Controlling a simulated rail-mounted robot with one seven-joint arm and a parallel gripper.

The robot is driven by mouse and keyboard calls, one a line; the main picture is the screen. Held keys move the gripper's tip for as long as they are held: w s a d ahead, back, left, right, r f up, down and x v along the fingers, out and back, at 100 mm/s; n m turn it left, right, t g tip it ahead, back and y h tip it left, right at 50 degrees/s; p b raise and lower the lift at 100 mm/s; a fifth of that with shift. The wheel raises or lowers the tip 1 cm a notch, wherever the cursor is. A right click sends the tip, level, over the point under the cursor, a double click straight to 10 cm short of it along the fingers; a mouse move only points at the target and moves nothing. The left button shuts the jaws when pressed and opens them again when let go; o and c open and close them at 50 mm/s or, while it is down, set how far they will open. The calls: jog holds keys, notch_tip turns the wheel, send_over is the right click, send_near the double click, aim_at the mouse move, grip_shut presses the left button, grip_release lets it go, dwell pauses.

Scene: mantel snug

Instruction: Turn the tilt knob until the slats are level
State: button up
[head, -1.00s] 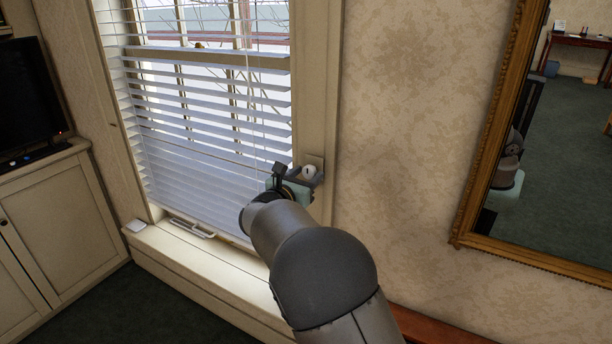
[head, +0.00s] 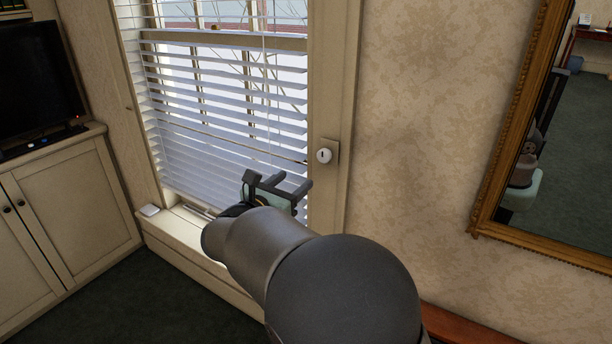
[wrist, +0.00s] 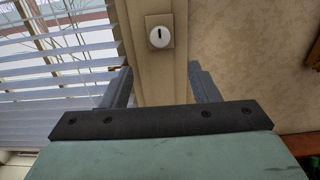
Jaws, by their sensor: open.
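The tilt knob (head: 324,156) is a small round white knob with a dark mark, on a square plate on the window's right frame. In the wrist view the knob (wrist: 158,37) shows its dark mark upright, beyond the fingers. The blind's slats (head: 225,115) hang across the window; gaps with the outside show between the upper slats, and the lower ones look more closed. My gripper (head: 288,183) is open and empty, below and left of the knob and apart from it. In the wrist view its two fingers (wrist: 160,88) stand wide apart.
A gilt-framed mirror (head: 490,190) hangs at right. A cabinet (head: 75,205) with a dark screen (head: 38,92) stands at left. The wall between knob and mirror is bare.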

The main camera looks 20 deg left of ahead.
jog(key=s, duration=0.4)
jog(key=shift+a, duration=0.35)
jog(key=d+f+m+g+h, duration=0.2)
jog(key=d+m+g, duration=0.25)
jog(key=d, duration=0.65)
jog(key=s+d+f+m+g+h, duration=0.1)
jog(key=d+f+m+g, duration=0.3)
jog(key=d, duration=0.6)
jog(key=d+f+m+g+h, duration=0.1)
jog(key=d+m+g+h, duration=0.15)
jog(key=d+m, duration=0.6)
jog(key=s+d+f+m+g+y, duration=0.3)
jog(key=s+d+m, duration=0.3)
jog(key=s+m, duration=0.2)
jog(key=s+d+f+m+g+y, duration=0.3)
jog(key=s+d+m+y, duration=0.3)
jog(key=s, duration=0.6)
jog(key=m, duration=0.2)
jog(key=shift+s+d+f+m, duration=0.35)
jog(key=shift+f+m, duration=0.05)
